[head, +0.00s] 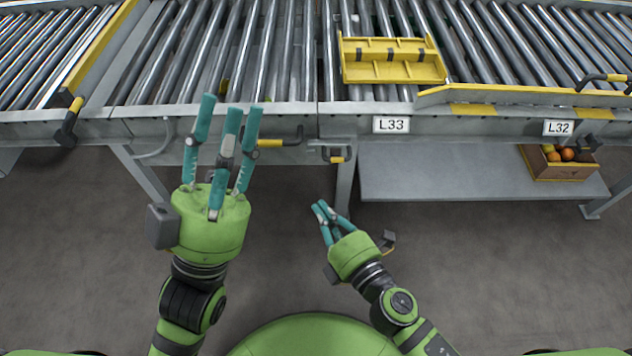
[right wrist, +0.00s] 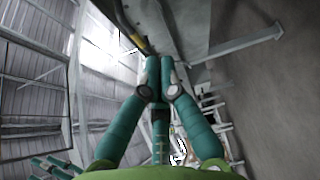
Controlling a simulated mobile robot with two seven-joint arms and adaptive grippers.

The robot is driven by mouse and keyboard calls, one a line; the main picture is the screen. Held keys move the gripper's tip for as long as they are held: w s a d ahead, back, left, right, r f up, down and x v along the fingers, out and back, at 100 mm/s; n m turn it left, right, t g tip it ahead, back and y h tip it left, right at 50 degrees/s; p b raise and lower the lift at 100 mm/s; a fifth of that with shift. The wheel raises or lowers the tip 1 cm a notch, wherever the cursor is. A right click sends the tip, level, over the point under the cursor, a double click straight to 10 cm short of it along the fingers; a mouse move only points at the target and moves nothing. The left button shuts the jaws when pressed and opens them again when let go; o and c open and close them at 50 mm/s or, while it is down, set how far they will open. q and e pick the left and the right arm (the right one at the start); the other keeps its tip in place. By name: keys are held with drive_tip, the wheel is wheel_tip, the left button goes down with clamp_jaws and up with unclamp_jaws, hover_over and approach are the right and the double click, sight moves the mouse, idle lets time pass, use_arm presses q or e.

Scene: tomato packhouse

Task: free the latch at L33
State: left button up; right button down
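The L33 label (head: 391,124) is on the conveyor's front rail. Left of it, under the rail, hangs a small dark latch loop with a yellow part (head: 337,157). Further left is a dark lever with a yellow grip (head: 272,143); its left end is hidden behind my left gripper's fingers. I cannot tell which of the two is the L33 latch. My left gripper (head: 231,106) is open, its teal fingers apart and empty, in front of the rail; contact with the lever is unclear. My right gripper (head: 320,208) is shut and empty, below the latch loop; its fingertips meet in the right wrist view (right wrist: 160,65).
A yellow slotted frame (head: 391,75) lies on the rollers above L33. A yellow bar (head: 520,94) runs right toward the L32 label (head: 558,128). A grey shelf (head: 470,175) and a fruit crate (head: 565,172) are below. The floor around my right gripper is clear.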

use_arm(q)
drive_tip(key=shift+s+r, duration=0.1)
use_arm(e)
drive_tip(key=shift+r, duration=0.1)
use_arm(q)
drive_tip(key=w+f+y, duration=0.1)
drive_tip(key=w+f+n+g+y+p, duration=0.1)
drive_tip(key=w, duration=0.1)
drive_tip(key=shift+f, duration=0.25)
use_arm(e)
drive_tip(key=w+a, duration=0.1)
drive_tip(key=w, duration=0.8)
drive_tip(key=shift+w, duration=0.2)
